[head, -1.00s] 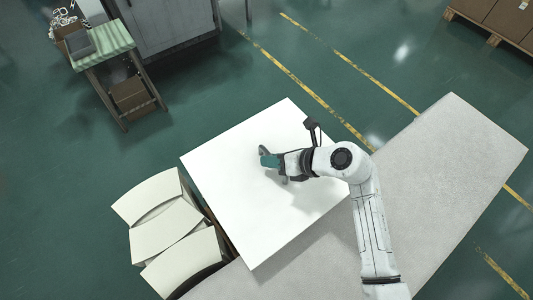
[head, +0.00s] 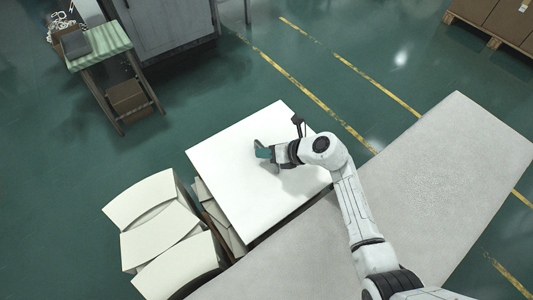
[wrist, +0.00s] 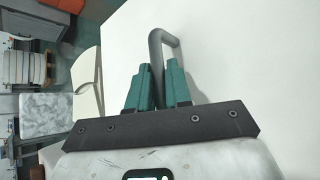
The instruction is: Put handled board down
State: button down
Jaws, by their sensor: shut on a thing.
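The handled board (head: 240,185) is a large flat white square with a grey bent-bar handle (wrist: 163,45). In the head view it lies roughly level over the left part of the grey table, its left corner by stacked sheets. My gripper (head: 262,152) is at the board's middle, its teal fingers shut on the handle. In the wrist view the fingers (wrist: 160,85) stand on both sides of one leg of the handle. I cannot tell whether the board's underside touches what is below it.
Stacks of curved cream sheets (head: 140,200) stand left of the board. More sheets (head: 222,222) show under its left edge. The grey table (head: 440,180) is bare to the right. A small table with a striped top (head: 100,45) stands at the back left.

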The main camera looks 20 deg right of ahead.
jog(key=shift+f, duration=0.1)
jog(key=c, duration=1.1)
grip_release()
jog(key=shift+o, duration=0.2)
jog(key=p+v, duration=0.3)
jog(key=v, duration=0.9)
